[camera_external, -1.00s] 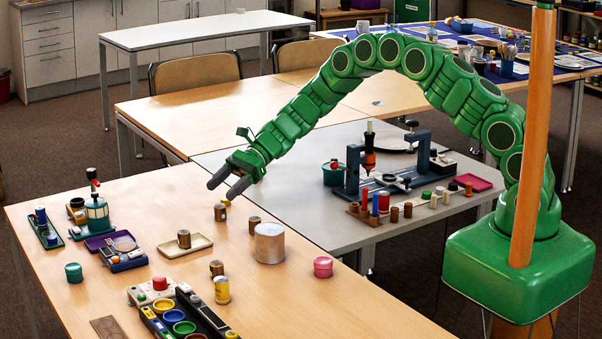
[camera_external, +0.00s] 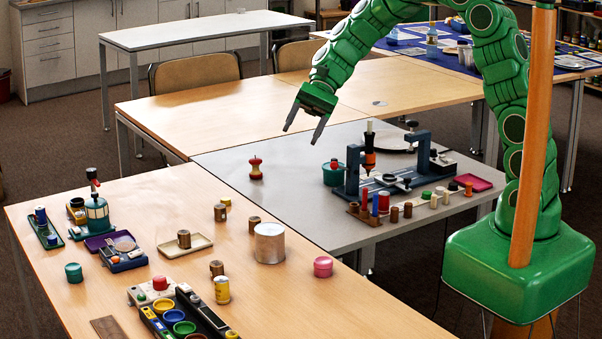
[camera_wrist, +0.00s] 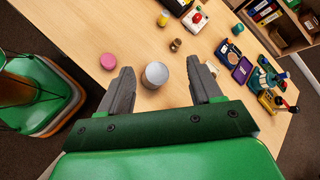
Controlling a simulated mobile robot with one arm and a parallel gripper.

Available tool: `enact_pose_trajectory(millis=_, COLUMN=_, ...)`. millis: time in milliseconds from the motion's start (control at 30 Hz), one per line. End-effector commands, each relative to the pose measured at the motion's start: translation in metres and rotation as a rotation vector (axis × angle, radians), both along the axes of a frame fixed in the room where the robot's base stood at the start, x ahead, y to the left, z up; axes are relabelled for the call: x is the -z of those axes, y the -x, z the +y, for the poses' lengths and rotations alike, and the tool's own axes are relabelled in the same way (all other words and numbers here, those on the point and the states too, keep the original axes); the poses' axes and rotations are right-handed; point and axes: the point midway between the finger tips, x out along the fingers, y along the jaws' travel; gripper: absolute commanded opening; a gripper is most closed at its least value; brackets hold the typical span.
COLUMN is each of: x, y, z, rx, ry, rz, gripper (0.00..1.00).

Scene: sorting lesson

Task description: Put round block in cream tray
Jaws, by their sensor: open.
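The cream tray (camera_external: 205,243) lies on the near wooden table, with a brown round block (camera_external: 184,239) standing upright on it. I cannot tell which one the task means. My gripper (camera_external: 302,134) is open and empty, high above the grey table and well apart from the tray and blocks. Its spread fingers also show in the wrist view (camera_wrist: 158,70), with a grey cylinder between them in the picture, far below.
A large pale cylinder (camera_external: 269,243) and a pink pot (camera_external: 323,266) stand right of the tray. A dark stand (camera_external: 350,178) and small pegs occupy the grey table. A dark organizer (camera_external: 190,315) with coloured cups lies in front.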

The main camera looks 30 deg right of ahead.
Motion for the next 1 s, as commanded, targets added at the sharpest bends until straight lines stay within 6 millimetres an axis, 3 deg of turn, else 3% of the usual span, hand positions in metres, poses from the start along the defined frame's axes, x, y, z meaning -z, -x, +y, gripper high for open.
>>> enact_pose_trajectory(millis=400, x=-0.035, y=0.07, z=-0.081, rx=-0.169, ry=0.115, rz=-0.182, gripper=0.64)
enact_pose_trajectory(millis=1000, x=-0.052, y=0.172, z=-0.206, rx=-0.385, ry=0.342, rz=-0.375, gripper=0.64)
